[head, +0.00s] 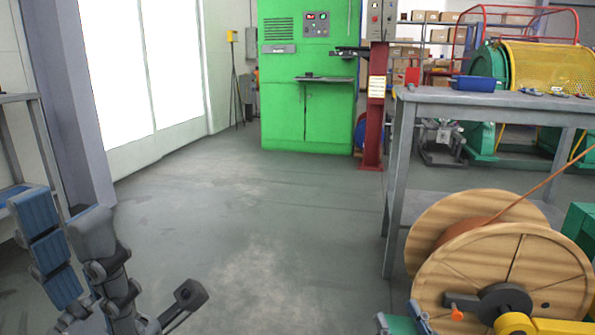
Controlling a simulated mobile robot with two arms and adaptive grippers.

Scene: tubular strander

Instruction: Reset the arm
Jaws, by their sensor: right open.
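My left gripper (62,212) stands at the lower left with its fingers pointing up. One finger shows blue pads and the other is grey, with a gap between them; it looks open and empty. What looks like the tips of my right gripper (402,322) shows at the bottom edge, just left of the wooden spool (450,272). Most of it is cut off by the frame; nothing is seen held in it. Neither gripper is seen holding anything.
A grey table (440,97) with a blue tray (473,83) stands at the right, behind the spool. A green cabinet (290,115) and red post (375,125) stand at the back. A grey shelf (20,97) is at the left. The middle floor (240,230) is clear.

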